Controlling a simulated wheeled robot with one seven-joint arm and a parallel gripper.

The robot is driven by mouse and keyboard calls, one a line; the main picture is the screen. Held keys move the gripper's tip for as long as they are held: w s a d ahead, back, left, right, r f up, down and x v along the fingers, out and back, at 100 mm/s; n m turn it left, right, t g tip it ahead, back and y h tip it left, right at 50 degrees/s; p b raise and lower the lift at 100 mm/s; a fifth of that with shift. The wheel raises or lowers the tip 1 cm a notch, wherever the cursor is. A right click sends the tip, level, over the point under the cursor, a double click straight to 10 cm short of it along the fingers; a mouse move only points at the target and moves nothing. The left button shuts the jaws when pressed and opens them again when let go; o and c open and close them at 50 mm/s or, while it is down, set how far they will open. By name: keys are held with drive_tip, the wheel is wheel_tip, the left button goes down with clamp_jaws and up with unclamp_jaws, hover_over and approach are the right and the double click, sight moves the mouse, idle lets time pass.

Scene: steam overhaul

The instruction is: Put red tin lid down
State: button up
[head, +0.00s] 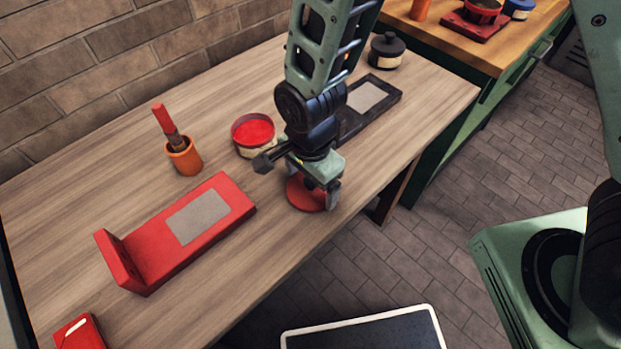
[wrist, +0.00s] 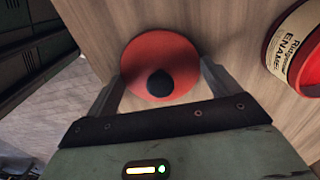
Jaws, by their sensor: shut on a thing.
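The red tin lid (head: 304,196) is a round red disc at the front edge of the wooden table, below my gripper (head: 318,188). In the wrist view the lid (wrist: 181,55) shows a dark round knob in its middle, and my gripper (wrist: 161,84) has its two fingers on either side of the lid. The gripper is shut on the lid. The lid is at or very near the table top; I cannot tell whether it touches. An open tin of red paint (head: 252,132) stands behind and left of it, and its label shows in the wrist view (wrist: 294,47).
A red bracket with a grey pad (head: 185,228) lies left. An orange pot with a brush (head: 183,157) stands behind it. A dark bracket (head: 368,105) and a black lidded tin (head: 387,50) are behind my arm. Bare wood (head: 285,238) lies left of the lid along the front edge.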

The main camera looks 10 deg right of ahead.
drive_tip(key=o, duration=0.7)
drive_tip(key=shift+f, duration=0.1)
drive_tip(key=shift+o, duration=0.2)
wheel_tip(320, 180, up, 12)
drive_tip(key=s+d+r+n, duration=0.3)
drive_tip(key=s+d+n, duration=0.1)
drive_tip(key=n, duration=0.5)
drive_tip(key=s+d+r+n, duration=0.4)
drive_tip(key=s+n, duration=0.3)
drive_tip(key=n, duration=0.3)
drive_tip(key=shift+y, duration=0.3)
drive_tip(key=shift+s+d+r, duration=0.1)
